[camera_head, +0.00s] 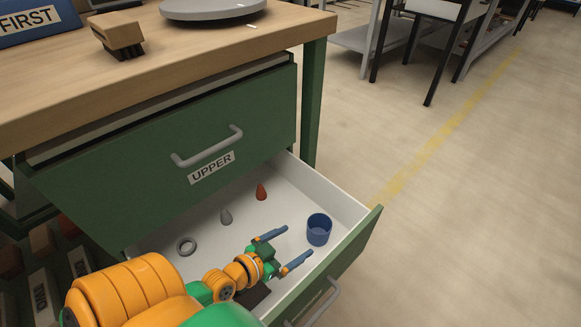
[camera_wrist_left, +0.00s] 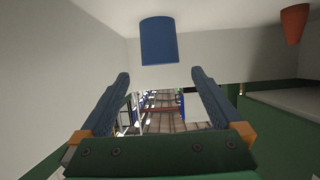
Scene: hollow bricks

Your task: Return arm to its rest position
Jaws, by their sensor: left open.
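My left arm comes in from the lower left over the open lower drawer (camera_head: 350,207). My left gripper (camera_head: 298,241) is open, with nothing between its fingers. A blue cup (camera_head: 319,230) stands upright on the white drawer floor, just beyond the fingertips and apart from them as far as I can tell. In the left wrist view the blue cup (camera_wrist_left: 159,42) shows beyond the open fingers (camera_wrist_left: 160,76). My right gripper is in neither view.
The drawer labelled UPPER (camera_head: 180,150) is above. Floor at right is clear.

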